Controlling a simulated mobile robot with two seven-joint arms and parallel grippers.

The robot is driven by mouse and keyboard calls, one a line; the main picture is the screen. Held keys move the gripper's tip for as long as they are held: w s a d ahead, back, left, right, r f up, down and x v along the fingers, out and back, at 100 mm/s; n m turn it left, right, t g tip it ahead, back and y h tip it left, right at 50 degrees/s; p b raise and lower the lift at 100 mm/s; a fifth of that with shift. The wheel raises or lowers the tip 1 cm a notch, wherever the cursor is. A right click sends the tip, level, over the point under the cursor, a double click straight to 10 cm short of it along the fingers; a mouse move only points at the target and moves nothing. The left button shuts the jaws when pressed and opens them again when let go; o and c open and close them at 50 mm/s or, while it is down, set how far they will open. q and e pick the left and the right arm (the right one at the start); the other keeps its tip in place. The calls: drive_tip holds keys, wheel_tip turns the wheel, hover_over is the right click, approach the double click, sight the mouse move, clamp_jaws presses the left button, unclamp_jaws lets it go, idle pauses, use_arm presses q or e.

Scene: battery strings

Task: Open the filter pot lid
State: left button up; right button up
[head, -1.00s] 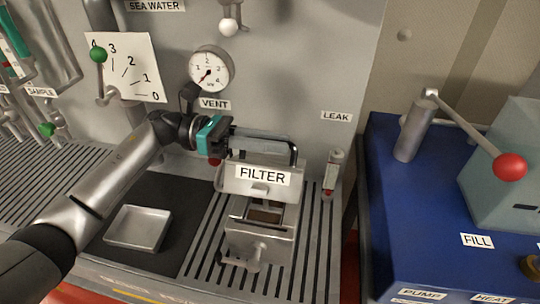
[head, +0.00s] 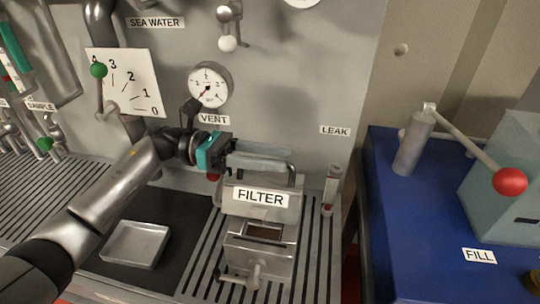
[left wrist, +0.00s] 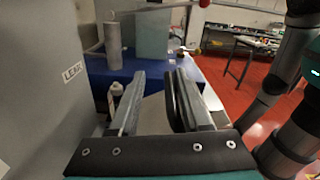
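The filter pot (head: 259,262) is a metal box on the slatted grating. Its lid (head: 262,214), labelled FILTER, is raised and tilted up at the back. A brownish interior shows through the opening at the front. A dark bar handle (head: 292,176) stands behind the lid's upper edge. My left gripper (head: 285,160) is at the handle, above and behind the lid. In the left wrist view its fingers (left wrist: 157,105) are apart, with a pale surface and a black curved bar between them, the bar close to the right finger. Contact is unclear. My right gripper is out of view.
A shallow metal tray (head: 136,243) lies on the dark mat at left. A gauge (head: 209,86) and the VENT label are on the wall behind my gripper. A small bottle-like fitting (head: 331,190) stands right of the pot. A blue cabinet (head: 430,225) with a red-knobbed lever is farther right.

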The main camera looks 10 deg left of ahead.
use_arm(q)
drive_tip(key=a+b, duration=0.3)
drive_tip(key=a, duration=1.2)
drive_tip(key=shift+a, duration=0.15)
